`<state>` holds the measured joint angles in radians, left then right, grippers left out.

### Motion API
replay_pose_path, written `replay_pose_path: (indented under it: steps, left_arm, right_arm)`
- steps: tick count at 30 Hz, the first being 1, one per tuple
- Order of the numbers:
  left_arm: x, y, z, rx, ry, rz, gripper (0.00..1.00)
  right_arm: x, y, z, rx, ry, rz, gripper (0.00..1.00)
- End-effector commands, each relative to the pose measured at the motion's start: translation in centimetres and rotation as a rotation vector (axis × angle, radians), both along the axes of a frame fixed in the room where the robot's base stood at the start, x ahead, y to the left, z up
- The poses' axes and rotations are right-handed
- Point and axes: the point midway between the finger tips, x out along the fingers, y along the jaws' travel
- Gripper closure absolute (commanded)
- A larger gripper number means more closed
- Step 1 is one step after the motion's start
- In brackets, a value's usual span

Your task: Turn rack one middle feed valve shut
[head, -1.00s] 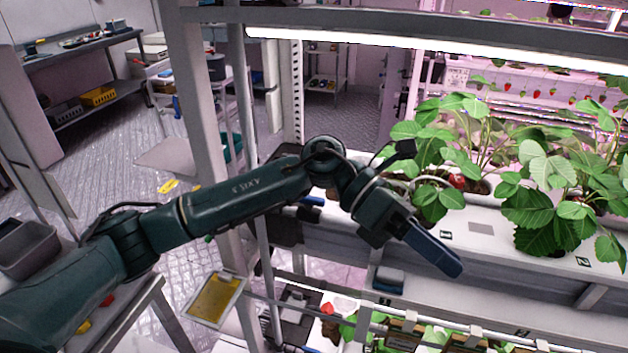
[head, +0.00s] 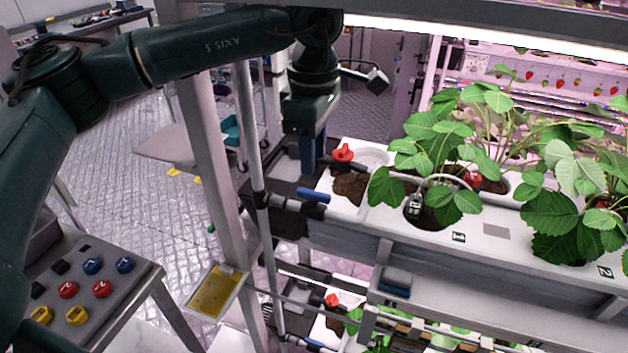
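Rack one's middle trough (head: 470,240) runs to the right, with a red knob (head: 343,153) at its left end. A blue lever handle (head: 313,195) sits just below, beside the rack's upright pipe. I cannot tell which of the two is the feed valve. My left gripper (head: 308,168) points down just left of the red knob and above the blue lever. It appears apart from both. Its fingers overlap in this view, so its opening is hidden. My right gripper is out of view.
Strawberry plants (head: 440,150) stand in the trough to the right. A rack post (head: 208,170) and a yellow sticky card (head: 214,291) are on the left. A lower tier has another red knob (head: 331,300). A table with coloured numbered pieces (head: 105,265) stands lower left.

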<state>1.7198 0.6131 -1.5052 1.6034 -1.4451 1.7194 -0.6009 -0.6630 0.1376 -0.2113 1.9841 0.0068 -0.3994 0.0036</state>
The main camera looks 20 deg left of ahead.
Motion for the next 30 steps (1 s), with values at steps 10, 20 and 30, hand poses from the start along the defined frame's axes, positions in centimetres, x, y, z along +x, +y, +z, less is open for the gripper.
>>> replay_pose_path:
  steps: [10,20,30]
  left_arm:
    - [-0.1,0.0,-5.9,-0.001,0.004,0.002,0.65]
    - [0.0,0.0,-7.2,-0.003,0.0,0.001,0.65]
    - [0.0,0.0,-7.1,-0.003,0.0,0.001,0.83]
  right_arm:
    - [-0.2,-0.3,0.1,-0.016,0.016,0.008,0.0]
    - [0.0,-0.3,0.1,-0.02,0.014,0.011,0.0]
    - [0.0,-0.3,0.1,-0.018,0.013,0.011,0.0]
